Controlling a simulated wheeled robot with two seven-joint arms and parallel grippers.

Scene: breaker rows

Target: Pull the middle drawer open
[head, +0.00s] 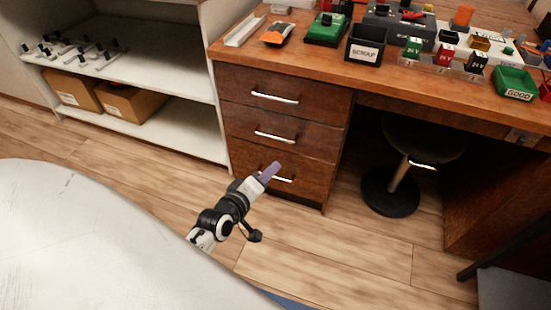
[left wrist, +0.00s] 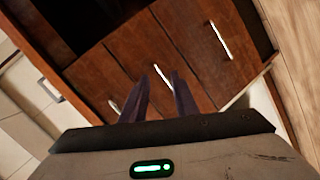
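The desk's drawer stack has three shut drawers with bar handles. The middle drawer (head: 255,125) has a silver handle (head: 274,136), which also shows in the left wrist view (left wrist: 163,80), seen between the fingers and beyond their tips. The top drawer (head: 245,85) is above it and the bottom drawer (head: 310,185) below. My left gripper (head: 273,171) is open and empty, with its purple fingers apart in the left wrist view (left wrist: 160,82). In the head view it overlaps the left end of the bottom drawer's handle. Contact with any handle is not visible. My right gripper is not in view.
A white shelf unit (head: 150,78) with cardboard boxes stands left of the drawers. A stool (head: 390,192) stands in the knee space at right. The desktop (head: 300,72) holds a scrap bin (head: 366,52), a green good bin (head: 514,84) and small parts. Wooden floor in front of the drawers is clear.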

